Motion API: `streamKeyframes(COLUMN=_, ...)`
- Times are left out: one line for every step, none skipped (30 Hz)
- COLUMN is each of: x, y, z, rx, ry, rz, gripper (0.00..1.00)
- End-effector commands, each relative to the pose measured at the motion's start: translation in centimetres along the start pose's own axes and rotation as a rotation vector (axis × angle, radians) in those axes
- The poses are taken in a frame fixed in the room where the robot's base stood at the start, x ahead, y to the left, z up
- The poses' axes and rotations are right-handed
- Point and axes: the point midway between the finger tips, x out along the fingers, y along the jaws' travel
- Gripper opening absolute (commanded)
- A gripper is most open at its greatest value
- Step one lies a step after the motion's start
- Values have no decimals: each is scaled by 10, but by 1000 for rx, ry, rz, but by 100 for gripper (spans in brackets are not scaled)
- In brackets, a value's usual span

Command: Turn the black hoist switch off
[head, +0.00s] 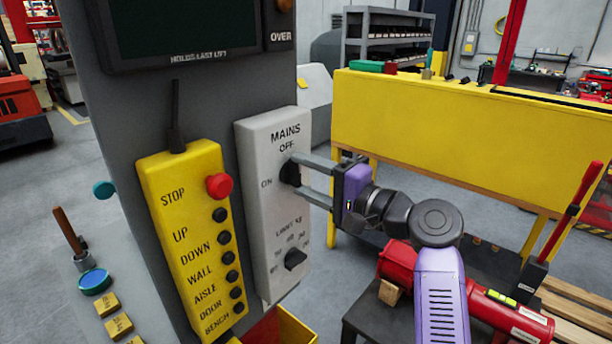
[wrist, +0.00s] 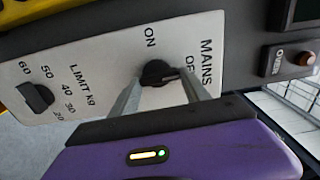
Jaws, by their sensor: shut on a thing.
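The black hoist switch (head: 289,173) is a round knob on a light grey panel (head: 262,215) marked MAINS, with OFF above it and ON to its left. In the wrist view the switch (wrist: 157,73) shows a pale pointer line directed toward the OFF label. My gripper (head: 297,174) reaches in from the right with its two grey fingers at the knob, one above and one below, shut on it. In the wrist view my gripper (wrist: 160,78) has a finger on either side of the knob. The fingertips partly hide the OFF lettering there.
A black LIMIT KG knob (head: 295,259) sits lower on the same panel. A yellow pendant (head: 190,240) with a red STOP button (head: 219,186) hangs to the left. A red cylinder (head: 400,262) lies on a dark table below my arm. A yellow bench (head: 460,130) stands behind.

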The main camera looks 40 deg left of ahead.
Motion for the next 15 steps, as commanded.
streamKeyframes(x=-1, y=1, z=-2, rx=1, ry=4, rz=0, gripper=14)
streamKeyframes(x=-1, y=1, z=-2, rx=1, ry=4, rz=0, gripper=14)
streamKeyframes(x=-1, y=1, z=-2, rx=0, ry=4, rz=0, gripper=14)
streamKeyframes(x=-1, y=1, z=-2, rx=0, ry=4, rz=0, gripper=60)
streamKeyframes(x=-1, y=1, z=-2, rx=0, ry=4, rz=0, gripper=66)
streamKeyframes(x=-1, y=1, z=-2, rx=0, ry=4, rz=0, gripper=74)
streamKeyframes(x=-1, y=1, z=-1, rx=0, ry=3, rz=0, gripper=76)
streamKeyframes(x=-1, y=1, z=-1, rx=0, ry=3, rz=0, gripper=76)
streamKeyframes(x=-1, y=1, z=-1, rx=0, ry=3, rz=0, gripper=76)
streamKeyframes(x=-1, y=0, z=-1, rx=0, ry=2, rz=0, gripper=76)
streamKeyframes(x=-1, y=0, z=-1, rx=0, ry=2, rz=0, gripper=76)
streamKeyframes(x=0, y=0, z=-1, rx=0, ry=2, rz=0, gripper=76)
streamKeyframes(x=0, y=0, z=-1, rx=-1, ry=2, rz=0, gripper=76)
streamKeyframes(x=0, y=0, z=-1, rx=-1, ry=2, rz=0, gripper=76)
streamKeyframes(x=-1, y=0, z=-1, rx=-1, ry=1, rz=0, gripper=76)
